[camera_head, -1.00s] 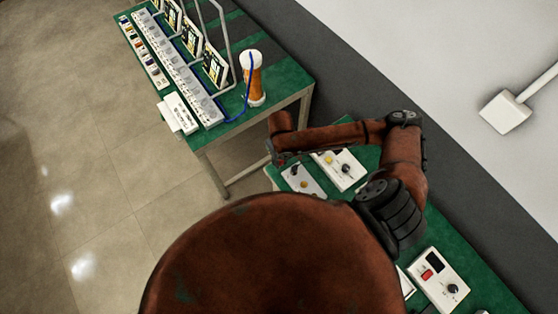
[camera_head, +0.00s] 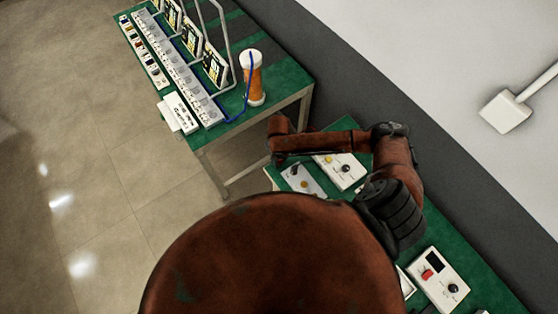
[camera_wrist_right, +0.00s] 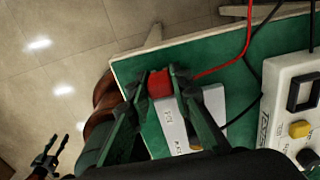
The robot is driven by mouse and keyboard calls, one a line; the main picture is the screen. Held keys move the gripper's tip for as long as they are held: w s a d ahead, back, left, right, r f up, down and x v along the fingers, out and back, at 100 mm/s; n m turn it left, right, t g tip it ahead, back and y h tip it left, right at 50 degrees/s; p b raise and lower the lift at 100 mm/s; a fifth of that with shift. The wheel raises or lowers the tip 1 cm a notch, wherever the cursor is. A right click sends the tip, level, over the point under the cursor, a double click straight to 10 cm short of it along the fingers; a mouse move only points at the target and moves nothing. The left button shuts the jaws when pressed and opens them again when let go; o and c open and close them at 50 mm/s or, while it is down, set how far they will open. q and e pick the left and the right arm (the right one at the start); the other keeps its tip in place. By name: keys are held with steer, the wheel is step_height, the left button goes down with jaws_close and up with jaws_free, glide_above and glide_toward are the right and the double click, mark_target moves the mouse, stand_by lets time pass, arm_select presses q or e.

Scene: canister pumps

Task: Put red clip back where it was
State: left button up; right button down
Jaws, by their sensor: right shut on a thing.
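The red clip (camera_wrist_right: 159,84) is between the fingertips of my right gripper (camera_wrist_right: 157,88) in the right wrist view, with a thin red wire running from it to the upper right. The gripper is shut on it. The clip is by the end of a white labelled block (camera_wrist_right: 174,126) over a green tabletop; I cannot tell whether it touches the block. In the head view the right gripper's fingers and the clip are hidden by my arm. My left gripper (camera_wrist_right: 48,150) shows at the left of the wrist view, fingers apart and empty, over the floor.
A white device with a yellow knob (camera_wrist_right: 300,129) stands at the right of the wrist view, near black wires. In the head view, another green table (camera_head: 290,75) holds an orange cylinder (camera_head: 253,82) and a long white row of units (camera_head: 180,75).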

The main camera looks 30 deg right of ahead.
mark_target(279, 160)
steer(key=c, duration=1.7)
jaws_free()
steer(key=shift+f, duration=0.1)
steer(key=shift+c, duration=0.2)
step_height(279, 160, up, 12)
step_height(279, 160, down, 12)
steer(key=shift+r, duration=0.1)
step_height(279, 160, up, 2)
steer(key=shift+s+a+r, duration=0.1)
steer(key=shift+s+r, duration=0.1)
steer(key=shift+r, duration=0.6)
